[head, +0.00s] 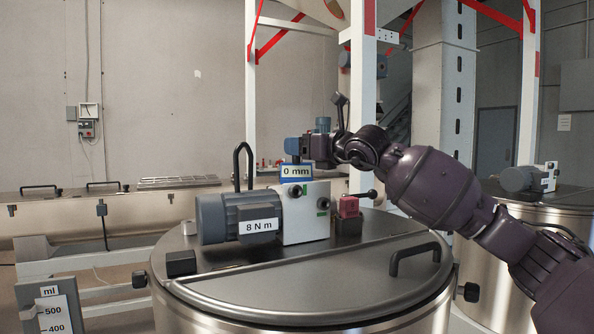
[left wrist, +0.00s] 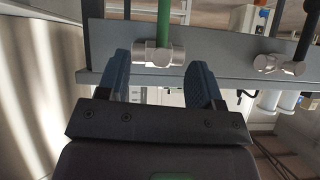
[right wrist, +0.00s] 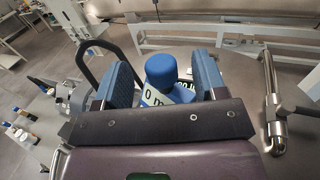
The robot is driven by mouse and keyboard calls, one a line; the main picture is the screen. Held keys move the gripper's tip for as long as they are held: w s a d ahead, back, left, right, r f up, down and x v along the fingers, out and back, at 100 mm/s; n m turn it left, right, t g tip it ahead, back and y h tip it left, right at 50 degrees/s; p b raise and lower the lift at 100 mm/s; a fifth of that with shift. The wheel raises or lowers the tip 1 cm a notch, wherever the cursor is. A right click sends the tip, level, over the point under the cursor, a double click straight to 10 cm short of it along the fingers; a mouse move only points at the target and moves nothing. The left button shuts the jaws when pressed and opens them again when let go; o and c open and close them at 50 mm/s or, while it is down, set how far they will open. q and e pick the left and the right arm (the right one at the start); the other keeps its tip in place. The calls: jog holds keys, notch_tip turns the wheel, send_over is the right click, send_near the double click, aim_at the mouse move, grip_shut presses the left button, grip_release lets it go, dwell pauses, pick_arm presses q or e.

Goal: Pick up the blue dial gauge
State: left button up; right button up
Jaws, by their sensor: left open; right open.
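The blue dial gauge (head: 296,172), with a white "0 mm" label, sits on top of the white block of the motor unit on the tank lid. My right gripper (head: 306,140) is just above it, its arm coming in from the right. In the right wrist view, the gauge's blue round top (right wrist: 160,70) shows between the two open fingers (right wrist: 159,78), with part of its label below. I cannot tell whether the fingers touch it. My left gripper (left wrist: 158,80) is open and shows only in the left wrist view, with no gauge there.
The grey motor (head: 238,217) labelled "8 N m" and a red block (head: 348,206) flank the white block (head: 306,212). A black handle (head: 414,258) stands on the lid (head: 300,285). A green rod with a metal fitting (left wrist: 158,52) is beyond my left fingers.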

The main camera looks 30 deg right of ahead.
jog(key=shift+w+a+f, duration=0.1)
jog(key=shift+w+a, duration=0.1)
jog(key=shift+w, duration=0.45)
grip_shut()
jog(key=shift+r, duration=0.2)
